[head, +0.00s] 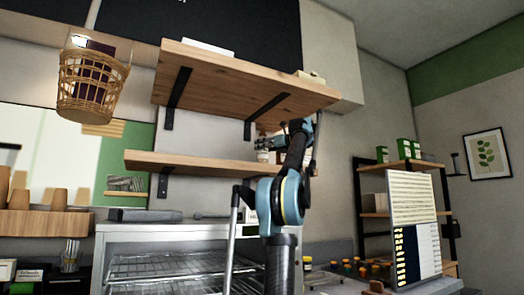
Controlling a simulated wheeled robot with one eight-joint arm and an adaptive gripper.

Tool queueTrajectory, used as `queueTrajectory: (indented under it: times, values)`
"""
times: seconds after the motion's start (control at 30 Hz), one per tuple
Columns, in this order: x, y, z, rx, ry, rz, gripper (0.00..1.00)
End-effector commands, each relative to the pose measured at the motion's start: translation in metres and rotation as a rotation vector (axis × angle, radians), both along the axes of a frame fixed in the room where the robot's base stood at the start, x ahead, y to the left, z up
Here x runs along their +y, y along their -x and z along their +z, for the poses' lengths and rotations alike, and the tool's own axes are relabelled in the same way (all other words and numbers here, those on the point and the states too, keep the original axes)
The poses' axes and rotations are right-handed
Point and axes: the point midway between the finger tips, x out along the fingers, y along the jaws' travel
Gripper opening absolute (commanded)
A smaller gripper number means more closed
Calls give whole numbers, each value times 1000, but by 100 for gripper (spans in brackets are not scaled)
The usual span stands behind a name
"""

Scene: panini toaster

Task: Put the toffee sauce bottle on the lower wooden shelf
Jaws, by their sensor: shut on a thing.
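The lower wooden shelf (195,164) is on the back wall, below a larger upper shelf. My arm reaches up in front of its right end. My gripper (271,142) is small in the view, just above the lower shelf and below the upper one, partly hidden by my own arm. It is shut on a small bottle (263,156), which I take to be the toffee sauce bottle; its label cannot be read. The bottle is close to the shelf's top, but I cannot tell whether it touches.
The upper wooden shelf (230,80) with black brackets hangs close above my gripper. A wicker basket (92,90) hangs at the left. A metal rack cabinet (115,240) stands below. The left part of the lower shelf is clear.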

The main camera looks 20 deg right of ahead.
Motion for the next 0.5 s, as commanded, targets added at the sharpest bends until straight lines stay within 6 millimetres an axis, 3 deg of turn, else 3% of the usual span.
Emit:
queueTrajectory:
  times: [0.03, 0.1, 0.13, 0.5]
  values:
    - [-1, 0, -1, 0, 0, -1, 48]
    - [-1, 0, -1, 0, 0, -1, 64]
    - [-1, 0, -1, 0, 0, -2, 66]
    - [-1, 0, 1, 0, 0, -2, 66]
